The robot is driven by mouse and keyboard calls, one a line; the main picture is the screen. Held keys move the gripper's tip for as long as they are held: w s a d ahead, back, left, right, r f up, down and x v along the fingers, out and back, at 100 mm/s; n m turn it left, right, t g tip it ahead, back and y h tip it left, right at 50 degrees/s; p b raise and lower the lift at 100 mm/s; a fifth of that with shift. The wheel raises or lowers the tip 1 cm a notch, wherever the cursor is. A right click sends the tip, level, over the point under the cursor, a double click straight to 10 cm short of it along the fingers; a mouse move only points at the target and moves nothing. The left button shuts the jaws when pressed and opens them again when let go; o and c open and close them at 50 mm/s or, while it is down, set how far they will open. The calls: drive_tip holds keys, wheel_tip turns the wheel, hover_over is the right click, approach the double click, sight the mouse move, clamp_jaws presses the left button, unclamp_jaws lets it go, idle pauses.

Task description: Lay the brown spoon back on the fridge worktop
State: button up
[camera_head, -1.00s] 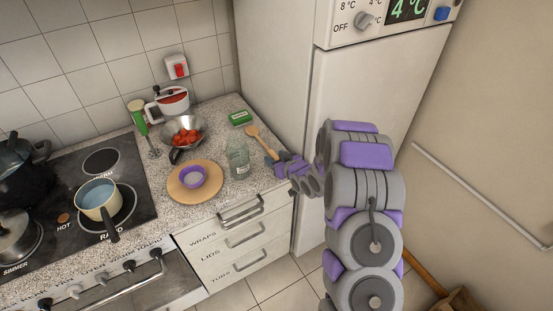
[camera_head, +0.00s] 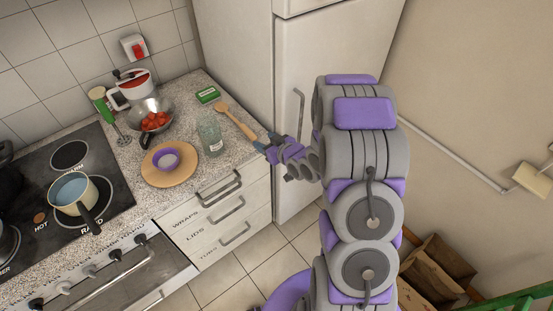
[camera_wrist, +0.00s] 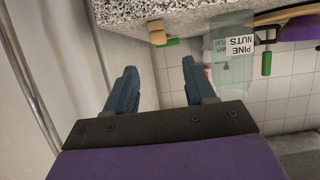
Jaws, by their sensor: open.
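The brown wooden spoon (camera_head: 236,121) lies on the speckled worktop (camera_head: 190,190) beside the fridge (camera_head: 318,110). Its head points to the back left and its handle reaches to the front edge. My gripper (camera_head: 266,146) is just off the handle's end, at the worktop's front right corner. In the wrist view my gripper (camera_wrist: 160,72) is open, with nothing between its two blue fingers. The handle's end (camera_wrist: 157,32) shows just beyond the fingertips, apart from them, at the worktop's edge.
A glass jar (camera_head: 211,134), labelled pine nuts in the wrist view, stands left of the spoon. A green box (camera_head: 207,95) lies behind it. A round board (camera_head: 171,166) with a purple bowl, a pan of tomatoes (camera_head: 152,118) and the stove fill the left. The fridge handle (camera_head: 299,115) is near my arm.

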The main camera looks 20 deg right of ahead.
drive_tip(key=s+d+r+m+g+h, duration=0.1)
drive_tip(key=s+d+r+g+h, duration=0.15)
drive_tip(key=s+r+g, duration=0.35)
drive_tip(key=s+d+r+m+g+h, duration=0.1)
drive_tip(key=s+r+g+h, duration=0.2)
drive_tip(key=s, duration=0.6)
drive_tip(key=s+a+r+g, duration=0.2)
drive_tip(key=s+a+r, duration=0.1)
drive_tip(key=s, duration=0.6)
drive_tip(key=s+a+r+m+g+y, duration=0.1)
drive_tip(key=s+a+r+g, duration=0.1)
drive_tip(key=s, duration=0.7)
drive_tip(key=s+a+r+g, duration=0.1)
drive_tip(key=s+a+r, duration=0.3)
drive_tip(key=s, duration=0.5)
drive_tip(key=shift+s+r+m+g, duration=0.25)
drive_tip(key=shift+r+m+g, duration=0.05)
drive_tip(key=shift+g, duration=0.1)
